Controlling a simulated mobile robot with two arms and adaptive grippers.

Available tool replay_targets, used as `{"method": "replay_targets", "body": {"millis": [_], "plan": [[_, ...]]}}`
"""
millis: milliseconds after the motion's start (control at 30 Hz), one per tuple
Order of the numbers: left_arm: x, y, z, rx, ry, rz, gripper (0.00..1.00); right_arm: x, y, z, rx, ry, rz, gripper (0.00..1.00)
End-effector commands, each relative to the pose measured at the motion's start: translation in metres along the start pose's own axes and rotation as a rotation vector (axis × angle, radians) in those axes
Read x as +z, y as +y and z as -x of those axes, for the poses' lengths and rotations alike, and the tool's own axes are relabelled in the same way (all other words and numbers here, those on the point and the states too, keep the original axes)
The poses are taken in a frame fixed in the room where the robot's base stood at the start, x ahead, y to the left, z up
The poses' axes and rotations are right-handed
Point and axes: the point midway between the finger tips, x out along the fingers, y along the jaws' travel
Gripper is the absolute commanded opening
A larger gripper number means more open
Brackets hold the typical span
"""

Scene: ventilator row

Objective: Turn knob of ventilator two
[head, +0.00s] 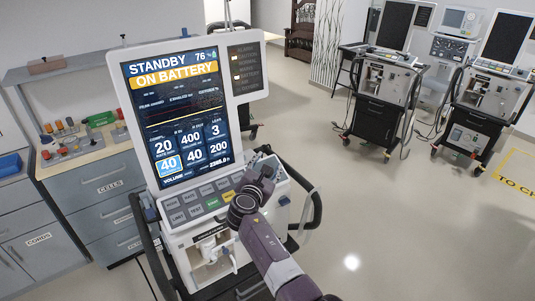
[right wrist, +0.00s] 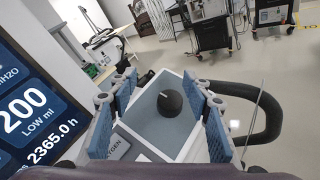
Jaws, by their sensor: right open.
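A white ventilator (head: 187,112) stands close in front of me, its lit screen reading "STANDBY" and "ON BATTERY", with one "40" tile highlighted light blue. No number marking it as ventilator two is readable. Below the screen is a button panel (head: 212,203). My right gripper (head: 266,172) is over this panel's right end. In the right wrist view a round black knob (right wrist: 170,103) with a white mark sits on the grey panel between the open blue-padded fingers (right wrist: 161,96). Gaps show on both sides of the knob. The gripper mostly hides the knob in the head view. My left gripper is out of view.
A dark handle rail (head: 316,208) curves past the panel's right side. Two more ventilators on carts (head: 378,108) (head: 478,120) stand at the back right. Grey drawer cabinets (head: 103,180) with small items on top stand left.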

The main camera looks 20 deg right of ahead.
Motion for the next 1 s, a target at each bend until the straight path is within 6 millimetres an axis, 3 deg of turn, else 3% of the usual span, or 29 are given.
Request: {"method": "replay_targets", "body": {"millis": [100,300,767,867,967,1000], "plan": [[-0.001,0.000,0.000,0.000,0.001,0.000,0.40,0.023,0.012,0.004,0.002,-0.003,-0.004,0.45],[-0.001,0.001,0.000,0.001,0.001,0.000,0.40,0.047,0.023,0.009,0.000,-0.001,-0.002,0.45],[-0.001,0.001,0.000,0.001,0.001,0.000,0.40,0.053,0.025,0.011,-0.002,0.002,-0.005,0.45],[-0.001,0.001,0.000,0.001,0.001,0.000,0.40,0.044,0.006,0.014,-0.029,0.023,-0.068,0.45],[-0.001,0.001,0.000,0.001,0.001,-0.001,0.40,0.024,-0.036,0.024,-0.096,0.072,-0.230,0.45],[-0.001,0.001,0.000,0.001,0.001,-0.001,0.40,0.012,-0.060,0.032,-0.136,0.097,-0.322,0.45]]}}
